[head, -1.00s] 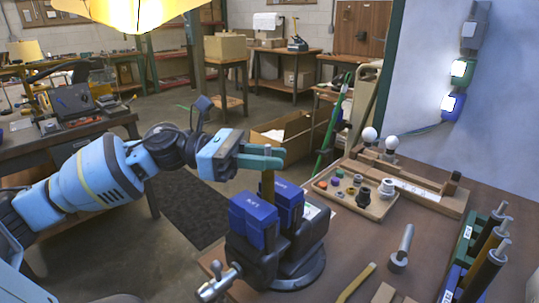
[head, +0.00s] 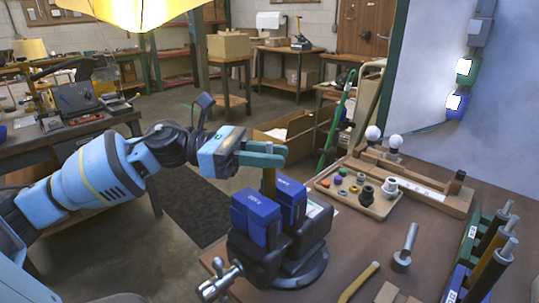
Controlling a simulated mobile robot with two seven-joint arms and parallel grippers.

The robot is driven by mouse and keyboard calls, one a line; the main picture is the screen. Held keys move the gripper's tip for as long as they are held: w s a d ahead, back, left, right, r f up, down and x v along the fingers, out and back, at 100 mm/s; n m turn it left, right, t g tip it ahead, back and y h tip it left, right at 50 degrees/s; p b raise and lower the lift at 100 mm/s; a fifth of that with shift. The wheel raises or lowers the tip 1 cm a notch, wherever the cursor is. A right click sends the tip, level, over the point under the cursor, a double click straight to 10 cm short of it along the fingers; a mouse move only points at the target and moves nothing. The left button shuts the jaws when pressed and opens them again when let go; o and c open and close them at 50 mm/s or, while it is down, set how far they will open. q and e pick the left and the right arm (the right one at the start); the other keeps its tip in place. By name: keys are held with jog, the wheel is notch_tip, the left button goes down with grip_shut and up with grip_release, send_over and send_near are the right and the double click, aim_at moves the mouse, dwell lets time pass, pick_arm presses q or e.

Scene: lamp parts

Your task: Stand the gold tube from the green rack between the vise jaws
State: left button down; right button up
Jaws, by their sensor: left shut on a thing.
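My left gripper (head: 270,150) is shut on the top of a gold tube (head: 269,181), which stands upright over the vise (head: 282,262). The tube's lower end drops between the two blue vise jaws, the near one (head: 256,220) and the far one (head: 289,198). The near jaw hides the tube's foot, so I cannot tell whether it rests on anything or whether the jaws touch it. The green rack (head: 468,238) is at the right edge with dark and gold tubes beside it. My right gripper is not in view.
A tray (head: 381,208) of small parts lies behind the vise, with a wooden holder and two white bulbs (head: 372,133) beyond. A grey-topped part (head: 406,248) and a loose yellowish tube (head: 359,281) are on the bench right of the vise.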

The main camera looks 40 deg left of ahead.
pick_arm(q)
jog(key=shift+f+b, duration=0.5)
jog(key=shift+f, duration=0.05)
dwell(0.7)
jog(key=c, duration=1.1)
grip_release()
jog(key=shift+c, duration=0.2)
jog(key=shift+s+a+f, duration=0.1)
jog(key=shift+s+a, duration=0.05)
jog(key=shift+a, duration=0.25)
jog(key=shift+b+v, duration=0.4)
jog(key=shift+v, duration=3.1)
